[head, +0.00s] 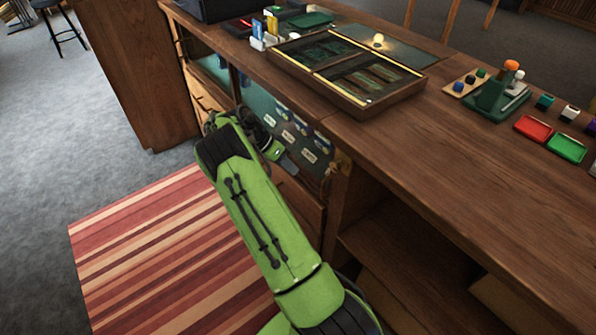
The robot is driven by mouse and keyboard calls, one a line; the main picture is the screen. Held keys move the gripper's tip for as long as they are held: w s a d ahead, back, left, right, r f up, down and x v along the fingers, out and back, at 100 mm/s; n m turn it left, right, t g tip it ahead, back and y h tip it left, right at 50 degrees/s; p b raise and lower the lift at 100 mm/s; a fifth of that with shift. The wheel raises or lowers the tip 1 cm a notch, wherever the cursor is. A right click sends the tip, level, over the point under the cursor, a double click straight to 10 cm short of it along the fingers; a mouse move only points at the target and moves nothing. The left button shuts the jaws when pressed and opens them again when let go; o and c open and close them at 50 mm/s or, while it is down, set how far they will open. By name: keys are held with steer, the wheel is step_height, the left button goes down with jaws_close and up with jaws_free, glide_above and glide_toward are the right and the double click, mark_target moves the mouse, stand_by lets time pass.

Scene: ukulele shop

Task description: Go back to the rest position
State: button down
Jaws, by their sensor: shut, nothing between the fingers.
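My green arm reaches from the bottom of the head view up toward the counter front and bends over at its far end. My gripper (289,166) is small and partly hidden behind the arm's wrist. It is shut and empty, in front of the glass-fronted display of the counter (480,170), below the countertop edge. I cannot tell whether it touches the glass.
On the countertop are a display tray (353,113), a green stand (497,98), a red tray (532,129) and a green tray (567,148). A striped rug (150,250) lies left of my arm. The grey floor (50,140) is open at the left. Open shelves (400,250) are at right.

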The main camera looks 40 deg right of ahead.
steer(key=shift+p+v, duration=0.4)
steer(key=shift+v, duration=1.3)
steer(key=shift+r, duration=0.15)
